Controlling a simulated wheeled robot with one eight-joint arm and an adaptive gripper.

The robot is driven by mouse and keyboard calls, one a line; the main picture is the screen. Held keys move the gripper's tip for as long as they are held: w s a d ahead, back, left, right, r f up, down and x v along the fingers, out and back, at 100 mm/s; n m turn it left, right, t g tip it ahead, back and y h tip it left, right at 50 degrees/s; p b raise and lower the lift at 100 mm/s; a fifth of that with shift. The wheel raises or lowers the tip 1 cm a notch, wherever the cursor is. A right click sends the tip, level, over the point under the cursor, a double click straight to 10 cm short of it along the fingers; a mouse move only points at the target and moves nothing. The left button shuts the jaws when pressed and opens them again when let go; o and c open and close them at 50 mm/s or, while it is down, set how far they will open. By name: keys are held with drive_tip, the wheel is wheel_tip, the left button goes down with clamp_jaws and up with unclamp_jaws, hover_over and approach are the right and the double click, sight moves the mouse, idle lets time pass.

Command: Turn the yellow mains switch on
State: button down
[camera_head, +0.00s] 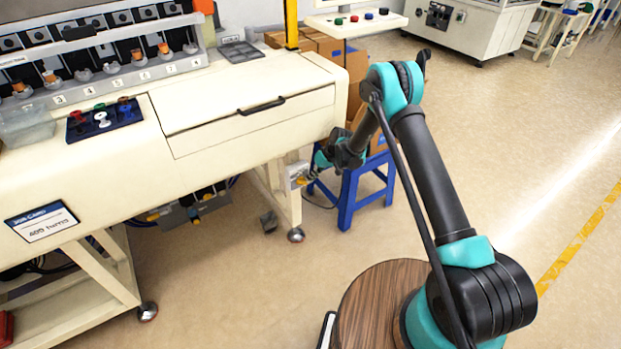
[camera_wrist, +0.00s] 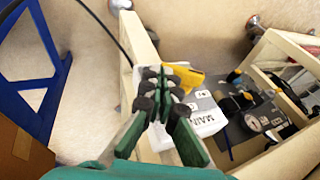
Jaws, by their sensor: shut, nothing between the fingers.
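The yellow mains switch (camera_wrist: 190,77) sits on a white box (camera_wrist: 207,124) whose partly hidden label begins "MAIN". The box is at a cream bench leg in the wrist view. In the head view the box (camera_head: 297,171) shows small beside the leg under the bench's right end. My gripper (camera_wrist: 170,80) is shut and empty, with its fingertips in front of the switch's left part, hiding some of it. I cannot tell whether the fingertips touch the switch. In the head view my gripper (camera_head: 307,179) is low beside the bench leg, close to the box.
A blue stool (camera_head: 347,200) stands right of the leg, close to my arm, with cardboard boxes (camera_head: 352,95) behind. A unit with a round gauge (camera_wrist: 252,121) is right of the switch box. A black cable (camera_wrist: 105,32) runs nearby. Floor at the front is clear.

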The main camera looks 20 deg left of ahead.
drive_tip(key=shift+w+d+f, duration=0.15)
drive_tip(key=shift+w+f, duration=0.05)
drive_tip(key=shift+f, duration=0.9)
drive_tip(key=shift+s, duration=0.1)
idle(1.4)
